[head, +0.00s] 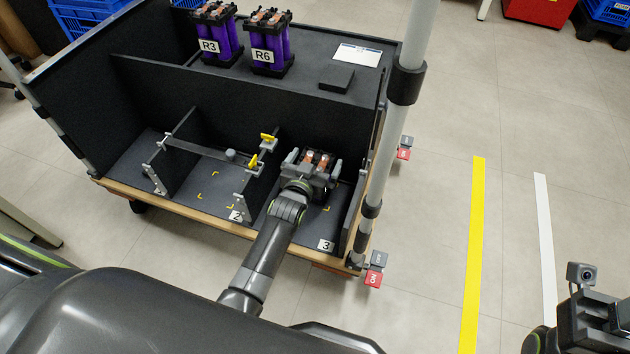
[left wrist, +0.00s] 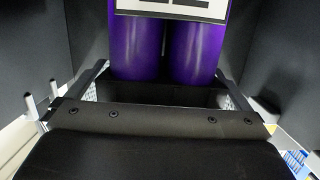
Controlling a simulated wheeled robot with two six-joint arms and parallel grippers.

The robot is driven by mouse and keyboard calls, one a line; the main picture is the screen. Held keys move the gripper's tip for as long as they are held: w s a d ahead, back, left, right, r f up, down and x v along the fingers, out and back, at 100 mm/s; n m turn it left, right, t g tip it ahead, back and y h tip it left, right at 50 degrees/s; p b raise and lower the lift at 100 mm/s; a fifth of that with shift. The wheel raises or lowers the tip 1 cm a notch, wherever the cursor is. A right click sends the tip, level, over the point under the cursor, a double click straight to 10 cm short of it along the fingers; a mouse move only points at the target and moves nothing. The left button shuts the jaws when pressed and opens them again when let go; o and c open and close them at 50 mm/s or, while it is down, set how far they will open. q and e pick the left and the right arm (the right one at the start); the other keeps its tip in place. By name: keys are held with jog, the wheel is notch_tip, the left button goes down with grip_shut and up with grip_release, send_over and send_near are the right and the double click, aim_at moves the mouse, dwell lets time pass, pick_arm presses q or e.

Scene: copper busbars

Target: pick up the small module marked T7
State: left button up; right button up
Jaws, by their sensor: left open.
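A small module with purple cells (left wrist: 168,50) stands in the bay marked 3. Its copper-topped upper end (head: 316,160) shows in the head view, partly hidden by my left gripper. A white label (left wrist: 175,10) on its front is cut off at the top of the left wrist view, so I cannot read the mark. My left gripper (head: 311,170) is open, with its jaws to the left and right of the module; I cannot tell if they touch it. My right gripper (head: 598,318) is only partly in view at the lower right, its fingers not clear.
Purple modules R3 (head: 218,36) and R6 (head: 268,42) stand on the upper shelf. Black dividers flank the bays; yellow-handled clamps (head: 264,146) sit at the divider on the left. Bay 2 (head: 212,192) is empty. A grey post (head: 395,130) rises right of bay 3.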

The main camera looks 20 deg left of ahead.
pick_arm(q)
jog(key=c, duration=2)
jog(key=shift+w+r, duration=0.1)
jog(key=shift+r, duration=0.15)
